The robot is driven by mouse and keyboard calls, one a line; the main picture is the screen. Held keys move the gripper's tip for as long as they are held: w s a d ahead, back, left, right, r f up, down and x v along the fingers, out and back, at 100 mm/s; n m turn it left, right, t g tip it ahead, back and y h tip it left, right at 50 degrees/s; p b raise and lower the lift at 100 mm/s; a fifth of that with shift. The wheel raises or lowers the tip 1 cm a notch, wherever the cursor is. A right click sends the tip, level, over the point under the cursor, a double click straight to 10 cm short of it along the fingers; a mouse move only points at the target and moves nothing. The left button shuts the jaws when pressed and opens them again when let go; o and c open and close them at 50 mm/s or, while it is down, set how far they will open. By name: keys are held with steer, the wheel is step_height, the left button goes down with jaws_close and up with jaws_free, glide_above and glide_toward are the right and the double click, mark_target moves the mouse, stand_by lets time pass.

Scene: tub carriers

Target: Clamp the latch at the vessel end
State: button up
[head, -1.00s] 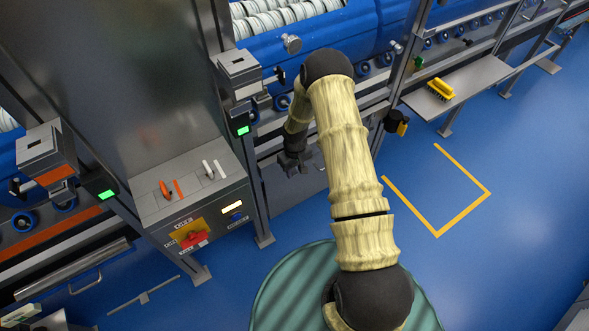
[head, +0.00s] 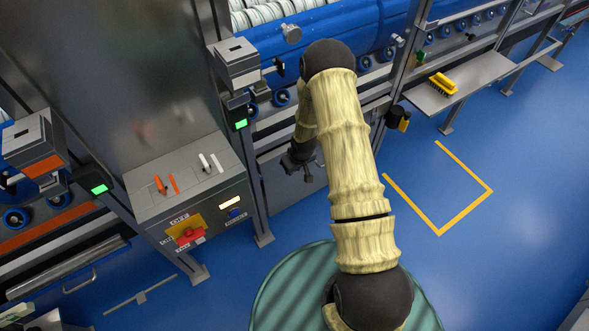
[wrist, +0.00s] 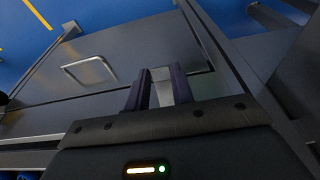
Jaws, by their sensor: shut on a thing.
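My gripper (head: 304,170) is low in front of the grey frame, below the blue vessel (head: 335,28), partly behind my forearm. In the wrist view its two dark fingers (wrist: 161,92) are shut on a small pale grey piece (wrist: 162,95). I cannot tell whether this piece is the latch or what it joins to. The vessel lies along the back, with a round silver knob (head: 291,33) on its front. I cannot pick out the latch at the vessel end for sure; my arm hides part of that area.
A control box (head: 188,200) with levers and a red switch stands left of my gripper. A shelf (head: 462,82) with a yellow brush (head: 442,85) juts out at right. A grey panel with a handle (wrist: 88,70) is close in the wrist view. Blue floor is free at right.

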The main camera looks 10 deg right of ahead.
step_height(320, 180, down, 6)
steer(key=w+t+y+b, duration=0.2)
steer(key=t+b, duration=0.9)
steer(key=b, duration=1)
steer(key=shift+a+t+y+b, duration=0.3)
steer(key=shift+a+y+b, duration=0.05)
steer(key=shift+y, duration=0.55)
steer(key=shift+r, duration=0.15)
steer(key=o, duration=1)
